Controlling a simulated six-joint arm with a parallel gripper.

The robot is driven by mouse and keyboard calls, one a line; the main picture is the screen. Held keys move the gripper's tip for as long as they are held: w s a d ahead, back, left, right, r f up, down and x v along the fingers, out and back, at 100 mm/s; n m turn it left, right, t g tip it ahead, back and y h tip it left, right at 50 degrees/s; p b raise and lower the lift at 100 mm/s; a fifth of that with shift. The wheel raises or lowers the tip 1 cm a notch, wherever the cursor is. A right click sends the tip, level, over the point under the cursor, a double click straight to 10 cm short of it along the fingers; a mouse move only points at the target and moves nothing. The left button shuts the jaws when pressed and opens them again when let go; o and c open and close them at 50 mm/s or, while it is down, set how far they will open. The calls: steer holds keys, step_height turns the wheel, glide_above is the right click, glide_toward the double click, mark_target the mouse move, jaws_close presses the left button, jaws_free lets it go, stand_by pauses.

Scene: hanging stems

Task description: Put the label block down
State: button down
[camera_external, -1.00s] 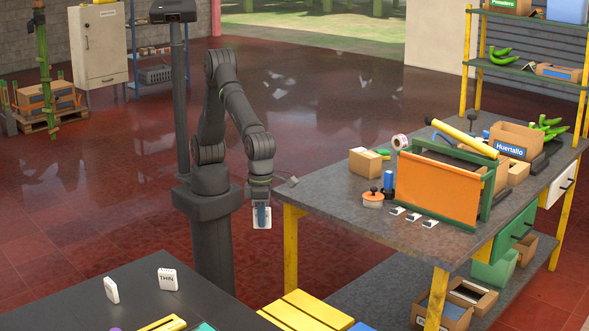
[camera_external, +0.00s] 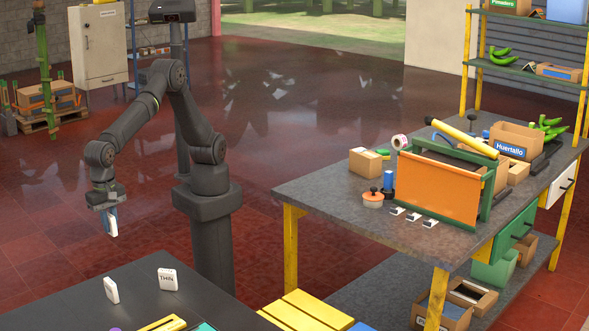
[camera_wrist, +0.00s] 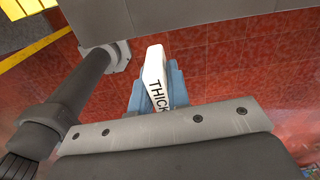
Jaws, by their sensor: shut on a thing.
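The label block (camera_wrist: 153,78) is white with dark letters reading "THICK" in the wrist view. My gripper (camera_external: 109,222) is shut on it, with blue fingers (camera_wrist: 176,82) on both sides of the block. In the external view the label block (camera_external: 112,226) hangs upright below my gripper, in the air over the red floor, beyond the far left edge of the black table (camera_external: 60,300). Its lettering cannot be read in that view.
Two white blocks stand on the black table: a narrow one (camera_external: 111,290) and one with dark lettering (camera_external: 168,279). A yellow item (camera_external: 163,324) lies at the near edge. Yellow slats (camera_external: 308,310) are to the right. The grey workbench (camera_external: 330,200) is far right.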

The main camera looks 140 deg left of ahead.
steer(key=s+d, duration=0.2)
steer(key=s, duration=0.1)
glide_above(127, 280)
steer(key=shift+m, duration=0.3)
step_height(127, 280, down, 7)
steer(key=shift+w, duration=0.1)
steer(key=shift+f, duration=2)
steer(key=shift+f, duration=0.1)
steer(key=c, duration=1.8)
jaws_free()
steer(key=shift+f, duration=0.1)
steer(key=o, duration=0.4)
steer(key=shift+o, duration=0.2)
